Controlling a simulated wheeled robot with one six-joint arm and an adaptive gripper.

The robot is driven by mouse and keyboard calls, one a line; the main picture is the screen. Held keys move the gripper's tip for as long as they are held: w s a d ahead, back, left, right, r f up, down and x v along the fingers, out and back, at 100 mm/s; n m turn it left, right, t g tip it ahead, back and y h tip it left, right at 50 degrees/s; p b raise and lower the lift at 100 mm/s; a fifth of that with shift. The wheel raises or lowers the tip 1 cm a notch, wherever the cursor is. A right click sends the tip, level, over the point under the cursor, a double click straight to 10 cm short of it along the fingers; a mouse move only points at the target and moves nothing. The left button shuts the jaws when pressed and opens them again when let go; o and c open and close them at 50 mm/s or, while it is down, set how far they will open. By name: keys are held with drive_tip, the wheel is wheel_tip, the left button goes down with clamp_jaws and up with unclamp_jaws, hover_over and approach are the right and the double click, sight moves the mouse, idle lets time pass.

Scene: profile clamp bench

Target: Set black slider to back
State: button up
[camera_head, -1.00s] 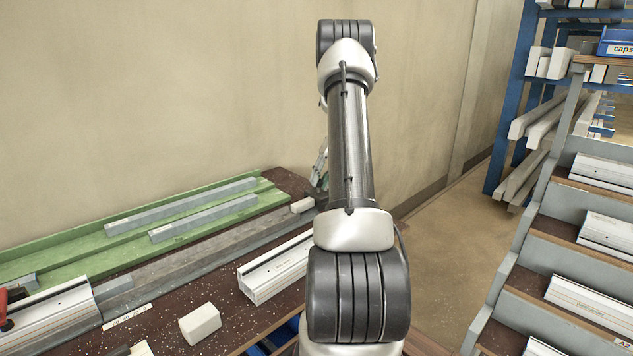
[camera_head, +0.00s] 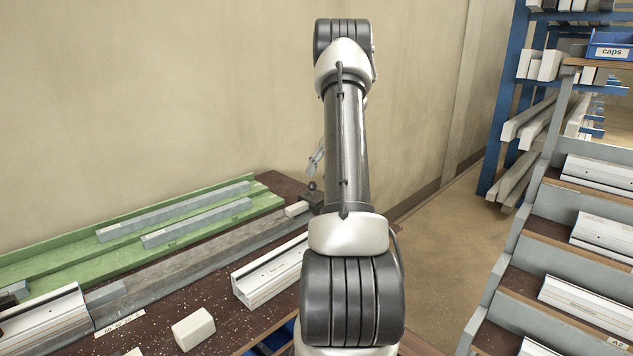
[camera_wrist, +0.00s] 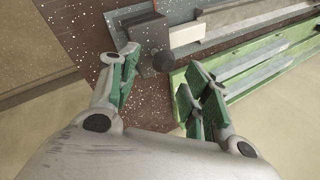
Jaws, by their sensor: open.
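A black block with a round knob, which looks like the black slider (camera_wrist: 150,33), sits at the end of the grey rail in the wrist view. The knob (camera_wrist: 163,62) points toward my gripper. In the head view the slider (camera_head: 315,198) shows beside my arm, at the far end of the rail (camera_head: 190,268), partly hidden. My gripper (camera_wrist: 157,82) is open and empty, its green-padded fingers spread on either side below the knob, apart from it. In the head view only a bit of a finger shows above the slider; my arm hides the rest.
A pale block (camera_head: 297,209) lies on the rail near the slider. A green tray (camera_head: 70,245) with grey bars runs along the wall. White profiles (camera_head: 268,275) and a loose white block (camera_head: 193,329) lie on the brown bench. A stepped rack (camera_head: 530,240) stands at right.

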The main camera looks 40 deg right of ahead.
drive_tip(key=v, duration=0.8)
drive_tip(key=shift+d+r, duration=0.1)
drive_tip(key=s+a+f+m+g, duration=0.1)
drive_tip(key=s+f+m, duration=0.2)
drive_tip(key=s+f, duration=0.1)
drive_tip(key=s+a+r+n+t+h, duration=0.1)
drive_tip(key=s+a, duration=0.5)
drive_tip(key=a, duration=0.6)
drive_tip(key=s+a+r+n+t+h, duration=0.1)
drive_tip(key=s+a+r+n, duration=0.3)
drive_tip(key=a, duration=0.8)
drive_tip(key=s+a+r+n+t+h, duration=0.1)
drive_tip(key=s+a+r+n+h, duration=0.1)
drive_tip(key=s+a+r, duration=0.4)
drive_tip(key=s+a+n, duration=0.1)
drive_tip(key=s+a, duration=0.2)
drive_tip(key=a, duration=0.2)
drive_tip(key=shift+s+a+h, duration=0.3)
drive_tip(key=shift+s+a, duration=0.1)
